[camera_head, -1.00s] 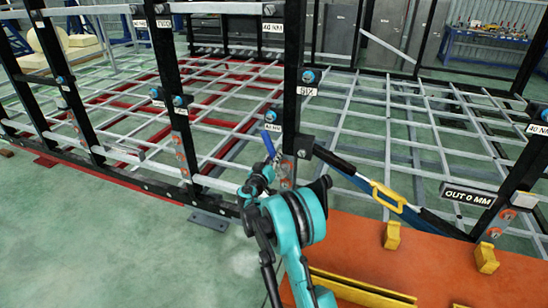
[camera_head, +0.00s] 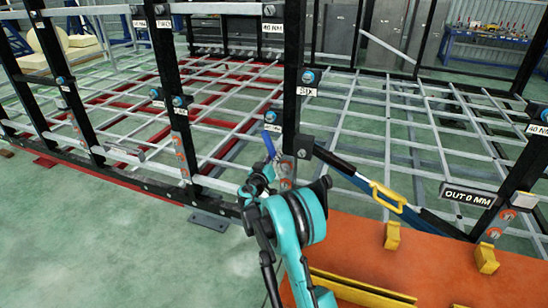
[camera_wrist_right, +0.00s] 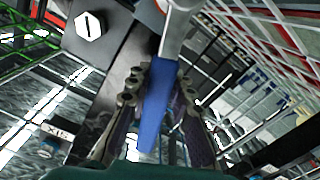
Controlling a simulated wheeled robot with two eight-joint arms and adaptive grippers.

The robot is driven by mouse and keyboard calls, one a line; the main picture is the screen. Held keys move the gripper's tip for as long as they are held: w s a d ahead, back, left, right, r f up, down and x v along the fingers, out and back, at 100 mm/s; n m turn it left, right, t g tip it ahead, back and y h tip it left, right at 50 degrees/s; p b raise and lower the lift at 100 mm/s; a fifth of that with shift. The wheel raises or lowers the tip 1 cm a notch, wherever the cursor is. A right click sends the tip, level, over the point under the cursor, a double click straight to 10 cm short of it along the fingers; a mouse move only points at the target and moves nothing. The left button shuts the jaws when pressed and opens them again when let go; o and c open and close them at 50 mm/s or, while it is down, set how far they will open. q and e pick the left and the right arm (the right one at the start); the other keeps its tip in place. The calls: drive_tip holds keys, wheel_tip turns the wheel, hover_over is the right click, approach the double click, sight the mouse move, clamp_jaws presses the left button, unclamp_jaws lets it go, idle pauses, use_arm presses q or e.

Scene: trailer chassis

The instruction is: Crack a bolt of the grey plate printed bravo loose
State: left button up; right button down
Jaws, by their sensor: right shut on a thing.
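My right gripper (camera_wrist_right: 158,100) is shut on the blue handle (camera_wrist_right: 156,112) of a tool with a pale metal shank (camera_wrist_right: 178,30). In the head view the blue handle (camera_head: 269,144) stands tilted beside the black post labelled SIX, above my right gripper (camera_head: 266,164). A grey plate (camera_head: 287,168) with orange-red bolts sits low on that post, partly behind my arm. I cannot read any print bravo on it. In the right wrist view a pale hex bolt head (camera_wrist_right: 90,25) with a dark mark shows beside the tool. The tool's working end is out of view. My left gripper is not in view.
An orange bench (camera_head: 440,260) with yellow blocks stands at the front right. Black posts and a pale lattice (camera_head: 380,110) fill the back. Open green floor (camera_head: 100,240) lies at left.

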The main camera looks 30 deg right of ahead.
drive_tip(key=shift+w+d, duration=0.4)
drive_tip(key=shift+d, duration=0.05)
idle(0.5)
drive_tip(key=c, duration=2.1)
unclamp_jaws()
drive_tip(key=shift+c, duration=0.2)
clamp_jaws()
drive_tip(key=shift+w+a+f+n, duration=0.3)
drive_tip(key=shift+w+a+n, duration=0.15)
drive_tip(key=shift+n, duration=0.55)
drive_tip(key=shift+w+a+f+n, duration=0.35)
drive_tip(key=shift+w+f+n, duration=0.1)
drive_tip(key=shift+n, duration=0.45)
